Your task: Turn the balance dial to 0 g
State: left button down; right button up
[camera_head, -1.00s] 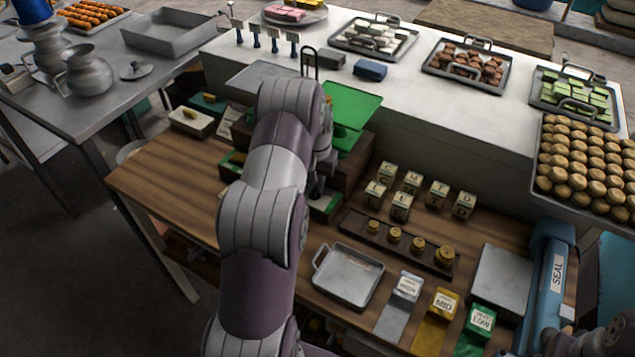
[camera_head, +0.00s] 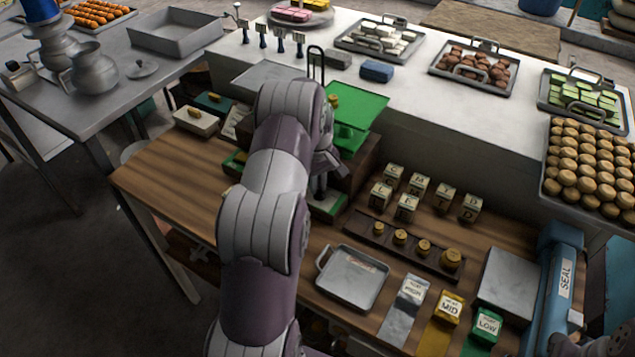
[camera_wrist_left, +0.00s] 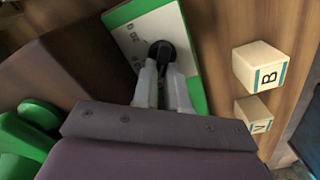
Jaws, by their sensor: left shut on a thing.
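The balance has a green top pan (camera_head: 358,103) and stands on the wooden bench behind my left forearm. In the left wrist view, a black dial knob (camera_wrist_left: 161,48) sits on a white panel (camera_wrist_left: 150,22) with a green edge. My left gripper (camera_wrist_left: 163,68) is shut on this knob, with one pale finger on each side. In the head view, my left arm hides the dial and most of the left gripper (camera_head: 321,192). My right gripper is not clearly shown.
Letter blocks (camera_head: 408,200) stand right of the balance, with a row of brass weights (camera_head: 424,247) in front. Two blocks, one marked B (camera_wrist_left: 262,66), are close to the gripper's right. An empty metal tray (camera_head: 350,278) lies nearer the front.

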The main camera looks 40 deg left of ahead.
pick_arm(q)
jog(key=shift+n, duration=0.4)
